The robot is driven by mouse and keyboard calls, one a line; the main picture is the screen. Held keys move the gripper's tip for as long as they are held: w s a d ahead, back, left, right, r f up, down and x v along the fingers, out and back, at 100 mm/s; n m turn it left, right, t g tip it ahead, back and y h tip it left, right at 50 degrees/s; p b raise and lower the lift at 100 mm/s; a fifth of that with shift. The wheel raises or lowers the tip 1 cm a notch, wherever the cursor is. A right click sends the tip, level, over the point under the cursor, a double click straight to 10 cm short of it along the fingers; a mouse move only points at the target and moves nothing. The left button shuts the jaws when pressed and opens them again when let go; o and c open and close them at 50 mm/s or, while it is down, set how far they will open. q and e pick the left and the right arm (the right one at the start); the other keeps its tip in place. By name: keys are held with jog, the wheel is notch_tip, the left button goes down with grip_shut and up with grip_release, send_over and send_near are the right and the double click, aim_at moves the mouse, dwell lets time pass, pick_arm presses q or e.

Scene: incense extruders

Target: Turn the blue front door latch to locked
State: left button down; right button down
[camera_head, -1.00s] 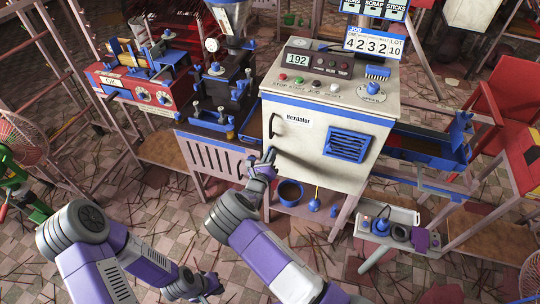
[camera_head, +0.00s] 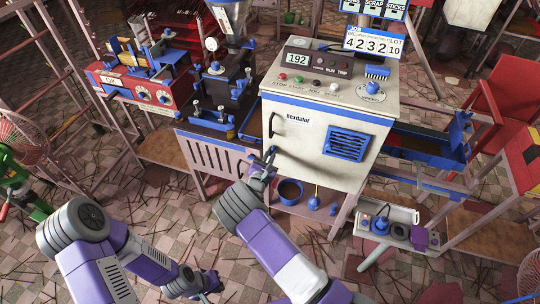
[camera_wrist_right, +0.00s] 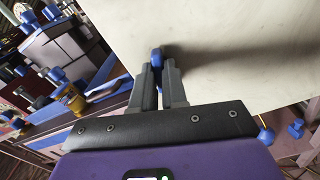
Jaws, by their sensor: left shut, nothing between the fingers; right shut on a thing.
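The blue front door latch (camera_wrist_right: 156,57) shows in the right wrist view between the fingertips, against the pale door. My right gripper (camera_wrist_right: 157,72) is shut on the latch, and its fingers hide part of it. In the head view my right gripper (camera_head: 266,160) is at the lower left of the cream cabinet door (camera_head: 310,160), below the black handle (camera_head: 272,124). The latch is too small and covered there to tell its angle. My left gripper (camera_head: 211,284) is shut and empty, low over the floor, away from the cabinet.
The cabinet has a blue vent (camera_head: 347,144) on its door and a control panel on top.

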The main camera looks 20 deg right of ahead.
jog(key=shift+m, duration=0.5)
jog(key=c, duration=1.2)
grip_release()
jog(key=shift+o, duration=0.2)
jog(key=p+v, duration=0.1)
jog(key=v, duration=0.6)
jog(key=shift+s+a+p, duration=0.2)
jog(key=shift+s+p, duration=0.1)
